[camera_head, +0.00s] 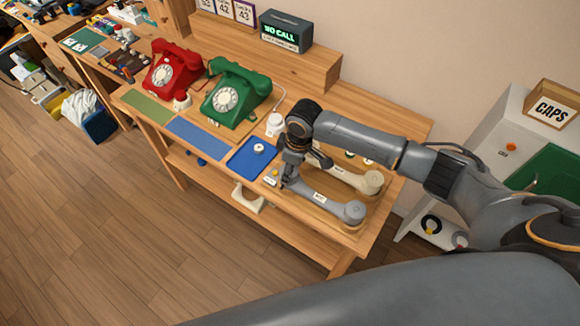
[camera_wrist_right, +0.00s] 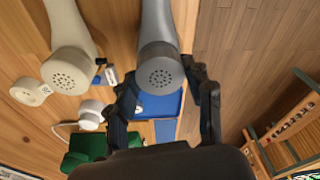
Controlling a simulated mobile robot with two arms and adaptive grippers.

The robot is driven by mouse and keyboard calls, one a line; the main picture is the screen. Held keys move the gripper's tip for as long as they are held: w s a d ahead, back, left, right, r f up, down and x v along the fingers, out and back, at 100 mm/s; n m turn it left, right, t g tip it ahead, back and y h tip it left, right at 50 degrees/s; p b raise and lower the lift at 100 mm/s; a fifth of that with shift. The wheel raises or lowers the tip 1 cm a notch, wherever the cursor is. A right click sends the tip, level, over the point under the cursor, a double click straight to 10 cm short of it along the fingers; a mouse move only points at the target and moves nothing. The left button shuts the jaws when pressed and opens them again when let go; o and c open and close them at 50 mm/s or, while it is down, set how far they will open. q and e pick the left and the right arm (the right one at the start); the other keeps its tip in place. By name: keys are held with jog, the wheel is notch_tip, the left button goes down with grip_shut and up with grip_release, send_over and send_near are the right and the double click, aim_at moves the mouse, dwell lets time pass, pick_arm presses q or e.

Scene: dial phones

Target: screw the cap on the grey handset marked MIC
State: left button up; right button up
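The grey handset (camera_head: 335,204) lies along the front of the table; its small white label is too small to read. In the right wrist view its near end is a round perforated grey face (camera_wrist_right: 160,75). My right gripper (camera_head: 288,180) is at the handset's left end in the head view. In the right wrist view the fingers (camera_wrist_right: 162,90) stand spread on both sides of that end; contact is unclear. I cannot tell whether the perforated face is a separate cap. A small pale round piece (camera_head: 258,148) sits on the blue mat (camera_head: 243,162). My left gripper is out of view.
A beige handset (camera_head: 371,183) lies behind the grey one, beside a white jar (camera_head: 274,124). Green (camera_head: 236,91) and red (camera_head: 171,69) dial phones stand to the left. A CAPS box (camera_head: 551,110) is at far right. The table's front edge is close to the grey handset.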

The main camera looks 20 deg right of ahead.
jog(key=o, duration=0.5)
jog(key=shift+o, duration=0.2)
notch_tip(320, 180, up, 12)
jog(key=s+d, duration=0.1)
jog(key=shift+d, duration=0.2)
